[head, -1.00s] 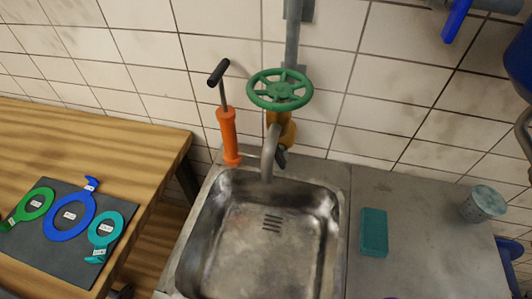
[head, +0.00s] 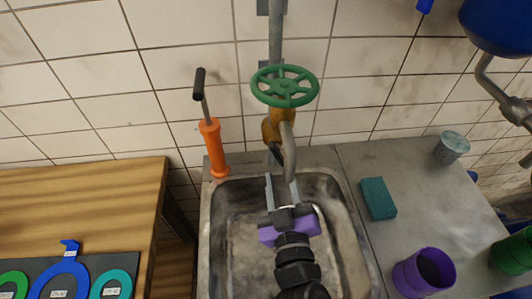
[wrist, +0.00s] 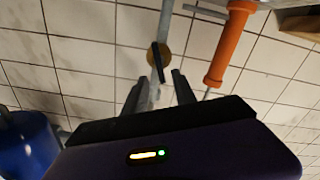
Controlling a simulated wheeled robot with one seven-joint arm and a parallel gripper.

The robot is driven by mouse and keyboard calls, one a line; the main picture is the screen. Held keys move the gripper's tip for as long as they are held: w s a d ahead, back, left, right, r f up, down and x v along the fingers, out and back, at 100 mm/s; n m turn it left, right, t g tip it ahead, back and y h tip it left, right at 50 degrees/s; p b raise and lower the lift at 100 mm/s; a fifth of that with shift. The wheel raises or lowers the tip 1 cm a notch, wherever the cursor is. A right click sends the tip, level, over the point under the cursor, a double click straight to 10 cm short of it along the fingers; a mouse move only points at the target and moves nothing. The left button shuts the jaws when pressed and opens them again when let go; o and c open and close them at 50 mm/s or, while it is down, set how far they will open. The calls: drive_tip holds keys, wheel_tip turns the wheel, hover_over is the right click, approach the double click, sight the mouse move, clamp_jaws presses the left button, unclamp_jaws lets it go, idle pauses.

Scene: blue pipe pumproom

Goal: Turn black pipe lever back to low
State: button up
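The black lever (head: 275,153) sits on the yellow-brown pipe fitting (head: 270,130) under the green handwheel. It points down and slightly right, beside the grey spout. In the wrist view the black lever (wrist: 158,63) crosses the round yellow-brown fitting (wrist: 152,52), nearly upright in the picture. My purple gripper (head: 282,188) is over the sink, just below the lever and spout, with its two fingers apart and pointing at the wall. In the wrist view my gripper (wrist: 160,91) shows its fingers on either side of the lever's near end. Contact cannot be told.
The green handwheel (head: 285,86) is above the lever and the grey spout (head: 288,152) close beside it. An orange hand pump (head: 213,148) stands left. A teal sponge (head: 378,199) and purple cup (head: 424,273) are right of the sink (head: 234,187).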

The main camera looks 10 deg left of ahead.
sight(277, 157)
drive_tip(key=p+x, duration=0.2)
drive_tip(key=x, duration=0.5)
drive_tip(key=shift+w+a, duration=0.1)
drive_tip(key=shift+w, duration=0.25)
drive_tip(key=shift+f, duration=0.15)
clamp_jaws()
